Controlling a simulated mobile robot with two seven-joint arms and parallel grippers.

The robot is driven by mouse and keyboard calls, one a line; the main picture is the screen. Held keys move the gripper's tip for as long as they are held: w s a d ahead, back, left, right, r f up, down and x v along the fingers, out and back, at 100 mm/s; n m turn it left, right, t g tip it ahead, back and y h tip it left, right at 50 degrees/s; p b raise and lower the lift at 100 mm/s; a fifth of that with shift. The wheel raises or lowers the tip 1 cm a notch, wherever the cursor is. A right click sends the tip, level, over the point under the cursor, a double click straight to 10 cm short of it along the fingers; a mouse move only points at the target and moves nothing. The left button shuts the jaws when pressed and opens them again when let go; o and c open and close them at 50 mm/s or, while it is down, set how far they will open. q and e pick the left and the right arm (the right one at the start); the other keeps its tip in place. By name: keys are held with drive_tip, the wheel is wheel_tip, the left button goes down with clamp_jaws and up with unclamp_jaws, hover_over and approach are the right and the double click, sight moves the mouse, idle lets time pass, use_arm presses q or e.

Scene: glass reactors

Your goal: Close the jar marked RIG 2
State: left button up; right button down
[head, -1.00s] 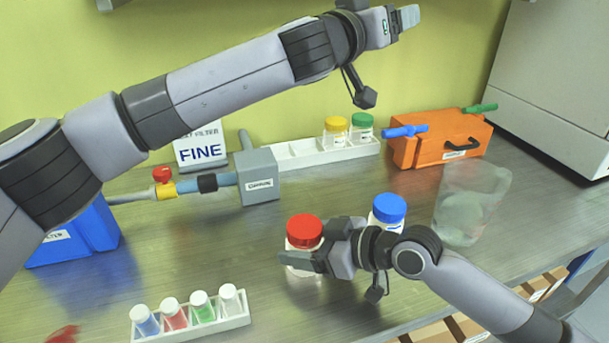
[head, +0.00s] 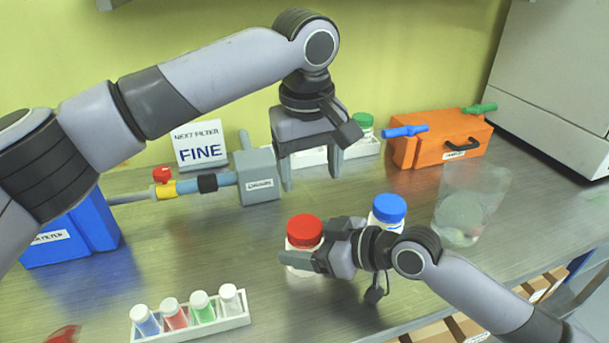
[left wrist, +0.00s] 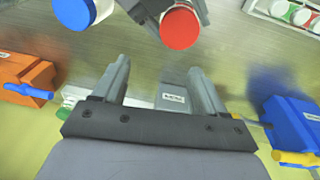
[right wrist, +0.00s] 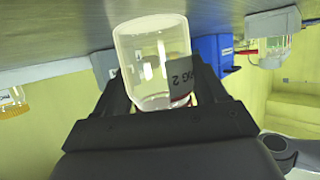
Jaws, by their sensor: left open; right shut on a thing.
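A clear jar with a red lid (head: 305,231) stands on the metal bench. In the right wrist view the jar (right wrist: 150,62) carries a dark-on-grey label ending in "2", the start cut off. My right gripper (head: 312,262) is shut around the jar body below the lid. The lid sits on the jar top; I cannot tell how tightly. My left gripper (head: 311,178) is open and empty, fingers pointing down, above and behind the jar. In the left wrist view the red lid (left wrist: 180,28) lies beyond the fingertips.
A blue-lidded jar (head: 388,210) stands close right of the red-lidded one. A clear beaker (head: 462,215) is farther right. A grey pipe block (head: 257,178), white rack and orange case (head: 440,137) stand behind. A vial rack (head: 190,318) is front left.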

sight(305, 225)
use_arm(q)
drive_tip(key=shift+s+a+g+y, duration=0.15)
drive_tip(key=shift+s+a+g, duration=0.15)
drive_tip(key=shift+s, duration=0.3)
drive_tip(key=shift+s+a+g+y, duration=0.15)
drive_tip(key=shift+s+g, duration=0.25)
drive_tip(key=shift+s, duration=0.2)
drive_tip(key=shift+f, duration=0.1)
drive_tip(key=shift+f, duration=4)
drive_tip(key=shift+c, duration=0.4)
drive_tip(key=c, duration=0.8)
drive_tip(key=o, duration=1.2)
drive_tip(key=shift+c, duration=0.2)
drive_tip(key=shift+r, duration=0.1)
